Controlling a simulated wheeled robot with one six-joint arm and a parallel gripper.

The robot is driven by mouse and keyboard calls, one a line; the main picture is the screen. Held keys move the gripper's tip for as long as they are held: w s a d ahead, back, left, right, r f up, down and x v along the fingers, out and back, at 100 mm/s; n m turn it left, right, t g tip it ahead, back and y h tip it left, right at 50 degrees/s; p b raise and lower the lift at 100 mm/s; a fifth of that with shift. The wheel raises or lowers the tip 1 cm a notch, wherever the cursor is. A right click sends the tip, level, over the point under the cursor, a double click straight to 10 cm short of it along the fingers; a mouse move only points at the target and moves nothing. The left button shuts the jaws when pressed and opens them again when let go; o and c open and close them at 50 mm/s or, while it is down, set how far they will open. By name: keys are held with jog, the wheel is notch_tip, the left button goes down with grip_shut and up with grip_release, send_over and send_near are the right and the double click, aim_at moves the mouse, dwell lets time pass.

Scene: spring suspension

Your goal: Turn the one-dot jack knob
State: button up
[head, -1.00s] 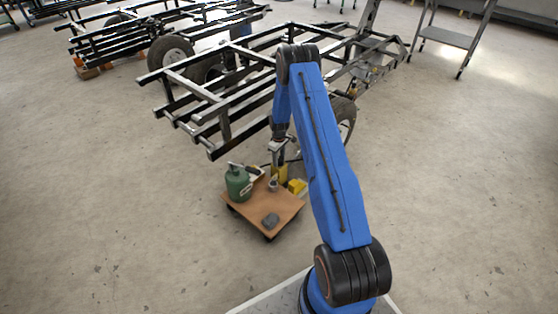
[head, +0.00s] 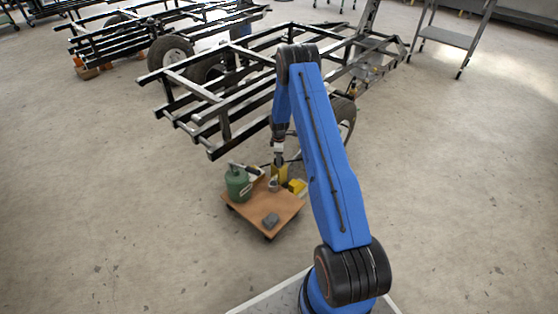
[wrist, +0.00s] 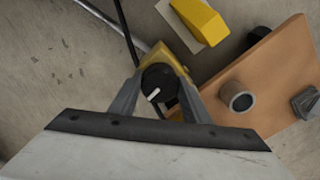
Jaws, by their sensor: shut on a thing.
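A black round knob (wrist: 158,84) with a white pointer line sits on a yellow jack body (wrist: 172,62) in the wrist view. My gripper (wrist: 159,92) has one finger on each side of the knob and is shut on it. The pointer line slants toward the lower left. In the head view my gripper (head: 279,160) reaches down to the yellow jack (head: 279,173) at the back of a wooden dolly. The knob is too small to make out there. I cannot see any dot marks on the jack.
The wooden dolly (head: 249,212) carries a green can (head: 238,184), a grey cup (wrist: 239,98) and a dark grey piece (head: 270,220). A second yellow block (head: 297,187) is close on the right. A black tube frame (head: 225,128) stands behind. Open floor lies left.

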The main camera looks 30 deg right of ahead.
dwell(0.3)
jog(key=o, duration=1)
jog(key=shift+o, duration=0.2)
jog(key=shift+r, duration=0.15)
notch_tip(320, 180, up, 17)
jog(key=shift+r, duration=0.1)
